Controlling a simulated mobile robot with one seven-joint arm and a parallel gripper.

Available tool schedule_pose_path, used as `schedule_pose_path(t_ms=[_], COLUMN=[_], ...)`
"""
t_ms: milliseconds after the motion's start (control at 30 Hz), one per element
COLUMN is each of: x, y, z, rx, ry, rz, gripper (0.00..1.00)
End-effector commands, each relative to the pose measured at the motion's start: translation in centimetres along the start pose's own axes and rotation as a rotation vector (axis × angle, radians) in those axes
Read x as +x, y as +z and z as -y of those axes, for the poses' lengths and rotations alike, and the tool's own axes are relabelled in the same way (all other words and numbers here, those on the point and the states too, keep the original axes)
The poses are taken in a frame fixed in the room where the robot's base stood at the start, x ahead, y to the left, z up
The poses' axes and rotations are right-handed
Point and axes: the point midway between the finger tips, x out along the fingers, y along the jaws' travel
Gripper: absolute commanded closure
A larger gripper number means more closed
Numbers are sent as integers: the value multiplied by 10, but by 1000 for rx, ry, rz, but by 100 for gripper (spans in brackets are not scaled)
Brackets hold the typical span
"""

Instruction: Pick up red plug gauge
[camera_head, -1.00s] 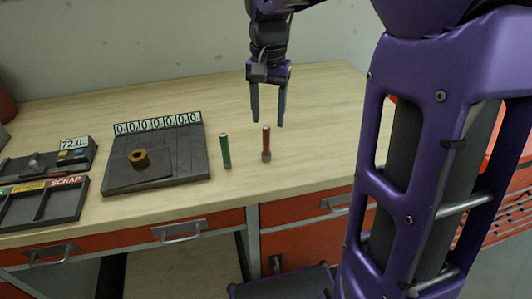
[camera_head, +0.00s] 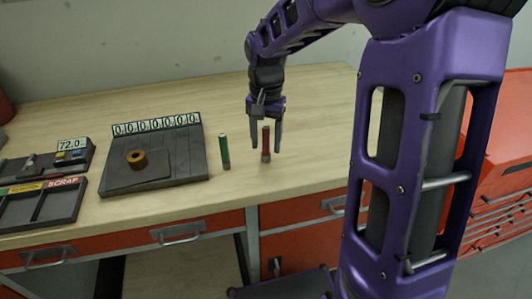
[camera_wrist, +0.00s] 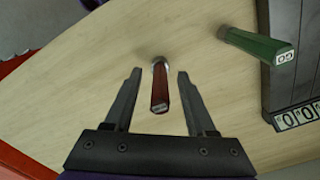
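The red plug gauge (camera_head: 266,143) stands upright on the wooden bench, near its front edge. My gripper (camera_head: 265,148) points down over it, with one finger on each side in the head view. In the wrist view the red plug gauge (camera_wrist: 160,88) lies between the two open fingers (camera_wrist: 158,75), with a visible gap to each finger. My gripper is open and holds nothing. The red gauge's lower end is a grey metal tip on the bench.
A green plug gauge (camera_head: 225,151) stands upright just left of the red one. Bench to the right is clear.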

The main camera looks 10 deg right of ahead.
Motion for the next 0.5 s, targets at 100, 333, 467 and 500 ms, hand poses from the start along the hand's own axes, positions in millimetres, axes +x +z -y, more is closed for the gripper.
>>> schedule_pose_path(t_ms=[100, 333, 467, 500], x=[0, 0, 0, -1], y=[0, 0, 0, 0], z=[0, 0, 0, 0], rx=[0, 0, 1, 0], ry=[0, 0, 0, 0], rz=[0, 0, 0, -1], gripper=[65, 100, 100, 100])
